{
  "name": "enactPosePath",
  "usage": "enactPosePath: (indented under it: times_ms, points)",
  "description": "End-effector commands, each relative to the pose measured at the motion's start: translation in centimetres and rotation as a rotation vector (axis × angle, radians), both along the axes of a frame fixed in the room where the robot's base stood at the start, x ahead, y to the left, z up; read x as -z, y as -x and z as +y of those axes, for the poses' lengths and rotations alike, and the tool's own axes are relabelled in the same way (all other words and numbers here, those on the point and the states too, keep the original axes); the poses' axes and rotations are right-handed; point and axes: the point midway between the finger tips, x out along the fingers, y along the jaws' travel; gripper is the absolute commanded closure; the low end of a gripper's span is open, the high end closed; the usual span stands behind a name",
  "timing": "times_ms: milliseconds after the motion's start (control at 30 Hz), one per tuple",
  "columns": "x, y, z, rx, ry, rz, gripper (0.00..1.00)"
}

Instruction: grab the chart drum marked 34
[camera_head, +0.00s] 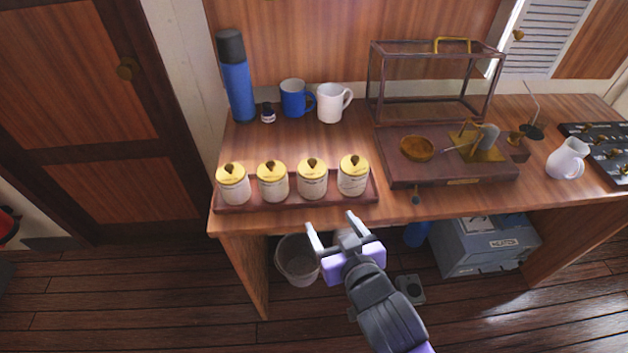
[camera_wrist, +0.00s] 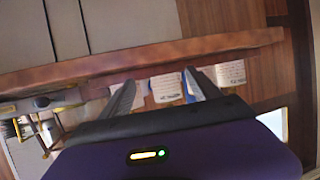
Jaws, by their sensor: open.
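Several white chart drums with yellow lids and dark knobs stand in a row on a shallow brown tray (camera_head: 290,201) near the desk's front left edge. They are the far-left drum (camera_head: 233,189), the second drum (camera_head: 273,187), the third drum (camera_head: 312,184) and the right-hand drum (camera_head: 353,180). Their labels are too small to read, so I cannot tell which is marked 34. My gripper (camera_head: 332,226) is open and empty, in front of the desk edge below the two right drums. In the wrist view, labelled drums (camera_wrist: 166,87) show between and beyond my fingers.
A blue flask (camera_head: 238,90), blue mug (camera_head: 293,100) and white mug (camera_head: 331,105) stand behind the drums. A brass instrument on a wooden base (camera_head: 400,176) sits right of the tray. A bin (camera_head: 297,266) and grey box (camera_head: 480,240) are under the desk (camera_head: 450,204).

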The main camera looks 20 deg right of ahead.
Motion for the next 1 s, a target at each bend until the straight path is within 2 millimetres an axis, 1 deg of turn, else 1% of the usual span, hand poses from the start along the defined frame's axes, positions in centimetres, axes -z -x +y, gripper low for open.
enactPosePath:
  times_ms: [33,133,233,367,667,833,900,1000]
  points:
    - [-0.7,-1.8,0.1,0.012,-0.003,-0.006,0.28]
    - [-1.6,-4.0,0.1,0.041,-0.006,-0.001,0.28]
    - [-2.2,-5.3,0.0,0.061,-0.009,0.003,0.28]
    - [-2.5,-6.3,0.0,0.072,-0.01,0.006,0.28]
    - [-1.7,-9.1,-0.5,0.074,-0.012,0.007,0.28]
    - [-1.2,-11.3,-1.0,0.074,-0.012,0.006,0.28]
    - [-0.7,-12.1,-1.1,0.074,-0.012,0.007,0.28]
    - [-0.2,-12.9,-1.3,0.072,-0.011,0.006,0.28]
